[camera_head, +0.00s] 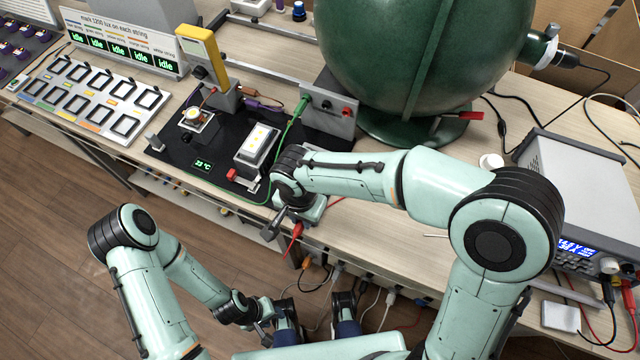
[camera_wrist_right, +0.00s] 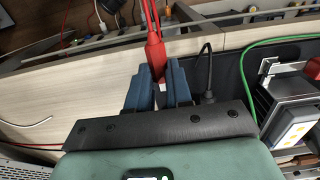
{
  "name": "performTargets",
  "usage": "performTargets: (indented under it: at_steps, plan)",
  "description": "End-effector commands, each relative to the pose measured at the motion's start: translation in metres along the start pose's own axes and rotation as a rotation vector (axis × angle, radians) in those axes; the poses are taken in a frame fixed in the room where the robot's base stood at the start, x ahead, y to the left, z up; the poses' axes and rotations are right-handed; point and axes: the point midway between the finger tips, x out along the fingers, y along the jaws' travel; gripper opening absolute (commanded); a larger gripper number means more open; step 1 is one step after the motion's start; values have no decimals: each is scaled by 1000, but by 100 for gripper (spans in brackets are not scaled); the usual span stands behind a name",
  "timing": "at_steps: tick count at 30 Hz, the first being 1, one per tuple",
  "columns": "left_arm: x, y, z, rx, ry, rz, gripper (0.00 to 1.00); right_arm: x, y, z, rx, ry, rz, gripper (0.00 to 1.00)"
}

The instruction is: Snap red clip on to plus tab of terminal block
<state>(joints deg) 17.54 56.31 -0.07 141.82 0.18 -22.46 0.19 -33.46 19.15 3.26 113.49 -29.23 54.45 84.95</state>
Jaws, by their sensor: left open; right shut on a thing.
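My right gripper (camera_head: 284,226) is shut on the red clip (camera_head: 293,240), beyond the front edge of the bench. In the right wrist view the red clip (camera_wrist_right: 153,48) is between the blue fingers, with its red lead running upward. The lit LED block (camera_head: 257,142) stands on the black mat to the left of my right gripper, apart from the clip. A small red part (camera_head: 231,174) is at its front left. I cannot tell which part is the plus tab. My left gripper (camera_head: 316,312) is open and empty, low in front of the bench.
A thermal camera (camera_head: 203,52) on a stand and a green-clipped panel (camera_head: 328,108) are behind the block. A green sphere (camera_head: 415,50) fills the back. A power supply (camera_head: 575,190) is at right. A green wire runs beside the block. Cables hang below the bench.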

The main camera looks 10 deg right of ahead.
Motion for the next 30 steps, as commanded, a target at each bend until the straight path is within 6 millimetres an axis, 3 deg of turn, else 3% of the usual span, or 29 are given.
performTargets:
  at_steps: [8,30]
  plan:
    - [-2,1,0,0,1,0,43,0,0,-6,0,0,0,0]
    - [-14,5,0,1,4,1,43,0,0,-51,2,0,0,0]
